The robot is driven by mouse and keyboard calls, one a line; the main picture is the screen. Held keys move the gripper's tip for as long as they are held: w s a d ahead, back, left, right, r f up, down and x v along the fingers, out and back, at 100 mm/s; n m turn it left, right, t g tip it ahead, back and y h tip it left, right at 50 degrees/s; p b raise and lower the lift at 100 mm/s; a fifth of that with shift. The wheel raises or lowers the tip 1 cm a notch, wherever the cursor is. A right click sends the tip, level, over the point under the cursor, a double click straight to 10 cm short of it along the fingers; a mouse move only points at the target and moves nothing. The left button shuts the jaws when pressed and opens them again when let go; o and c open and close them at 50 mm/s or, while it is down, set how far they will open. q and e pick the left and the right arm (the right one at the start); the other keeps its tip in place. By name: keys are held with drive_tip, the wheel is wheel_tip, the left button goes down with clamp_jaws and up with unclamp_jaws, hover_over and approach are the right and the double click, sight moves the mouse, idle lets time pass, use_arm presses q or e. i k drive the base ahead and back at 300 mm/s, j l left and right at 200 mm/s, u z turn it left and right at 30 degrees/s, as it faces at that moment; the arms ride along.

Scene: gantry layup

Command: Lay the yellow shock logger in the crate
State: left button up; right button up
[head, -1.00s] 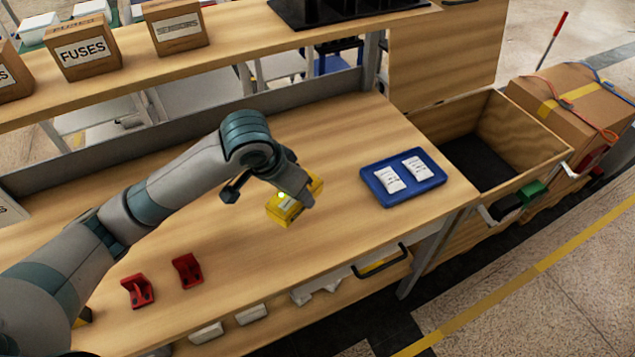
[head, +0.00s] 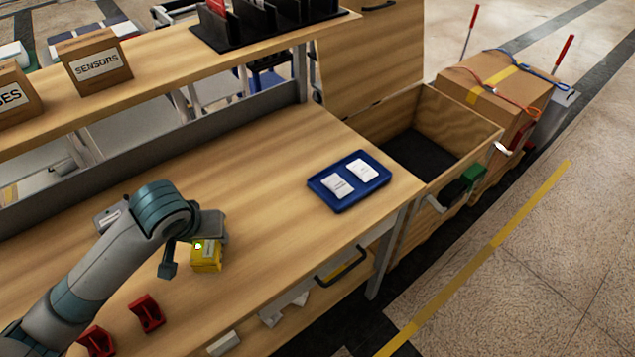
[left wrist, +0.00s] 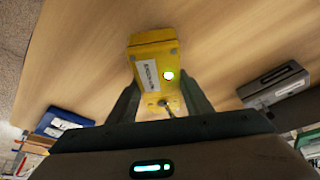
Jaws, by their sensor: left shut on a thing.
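The yellow shock logger (head: 207,257) is a small yellow box with a white label and a lit green spot. My left gripper (head: 192,256) is shut on it above the workbench; the left wrist view shows the logger (left wrist: 153,65) between its two fingers (left wrist: 160,100). Whether the logger touches the bench top is hard to tell. The wooden crate (head: 462,126) stands past the right end of the bench with its lid raised; the dark floor inside shows no objects. My right gripper is not in view.
A blue tray (head: 376,186) with two white packets lies on the bench between logger and crate. Two red brackets (head: 147,313) lie at the front left. A grey device (left wrist: 275,85) lies beside my gripper. A strapped carton (head: 493,88) stands beyond the crate.

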sight(431, 176)
drive_tip(key=k, duration=0.65)
drive_tip(key=z, duration=2.2)
drive_tip(key=i+j, duration=0.2)
drive_tip(key=i, duration=0.35)
drive_tip(key=i+j, duration=0.2)
drive_tip(key=i, duration=0.35)
drive_tip(key=i+j, duration=0.2)
drive_tip(key=i, duration=0.35)
drive_tip(key=i+u, duration=0.5)
drive_tip(key=i, duration=0.65)
drive_tip(key=i+u, duration=0.75)
drive_tip(key=i+l+u, duration=0.1)
drive_tip(key=i+u, duration=0.3)
drive_tip(key=k, duration=0.05)
